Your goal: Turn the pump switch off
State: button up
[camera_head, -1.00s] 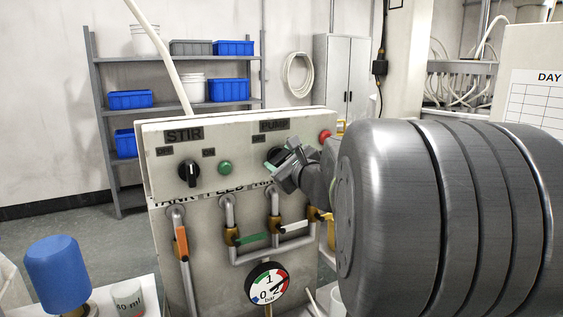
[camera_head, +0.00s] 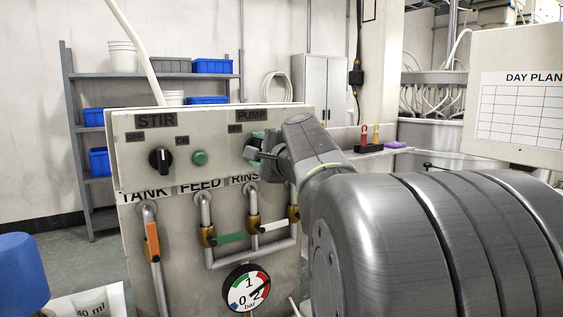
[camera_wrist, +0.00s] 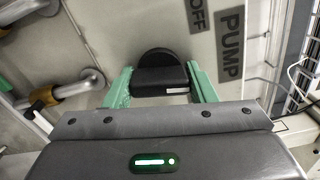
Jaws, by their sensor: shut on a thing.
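The pump switch (camera_wrist: 158,60) is a black rotary knob beside the PUMP label (camera_wrist: 230,43) and an OFF label (camera_wrist: 197,16) in the wrist view. My gripper (camera_wrist: 161,88) has green fingers on either side of the knob's grip bar and is shut on it. In the head view my gripper (camera_head: 260,148) is at the panel under the PUMP label (camera_head: 251,115), and my arm hides most of the switch and its lamp.
The control panel (camera_head: 220,150) also carries the STIR switch (camera_head: 160,160) and a green button (camera_head: 200,158). Below are valves with orange, green and white handles and a pressure gauge (camera_head: 246,288). A blue-capped container (camera_head: 18,272) stands at lower left.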

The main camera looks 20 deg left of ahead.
jog(key=shift+f+n+b, duration=0.1)
jog(key=shift+n+b, duration=0.7)
jog(key=shift+n, duration=0.3)
jog(key=o, duration=1)
jog(key=shift+d, duration=0.1)
jog(key=b+v, duration=0.1)
jog(key=v, duration=1.2)
jog(key=shift+s+d, duration=0.2)
jog(key=shift+s, duration=0.05)
jog(key=shift+a, duration=0.1)
